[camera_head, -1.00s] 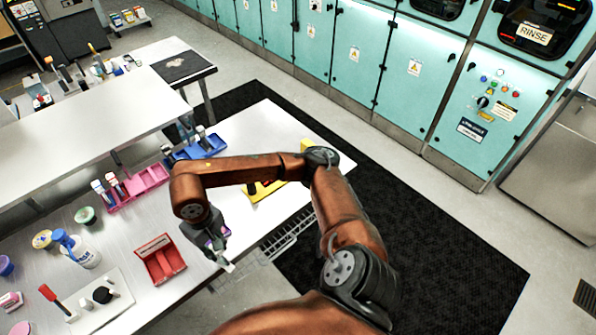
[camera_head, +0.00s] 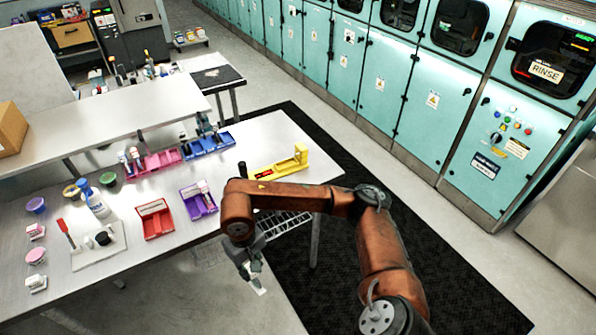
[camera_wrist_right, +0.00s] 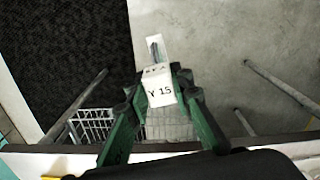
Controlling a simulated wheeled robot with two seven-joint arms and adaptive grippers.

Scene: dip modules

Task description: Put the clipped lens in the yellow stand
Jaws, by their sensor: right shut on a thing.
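My right gripper (camera_head: 254,276) is past the table's front edge, over the floor, and shut on a small white clip marked "Y 15" (camera_wrist_right: 160,88). A narrow, partly clear piece (camera_wrist_right: 155,47) sticks out of the clip's far end; it looks like the lens. The clip also shows in the head view (camera_head: 259,285) at the fingertips. My left gripper is not in view.
Red (camera_head: 155,218), purple (camera_head: 197,201), pink (camera_head: 153,163) and blue (camera_head: 206,146) trays stand on the table left of the yellow stand. A wire basket (camera_head: 283,223) hangs below the table edge. A raised shelf (camera_head: 100,112) runs behind.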

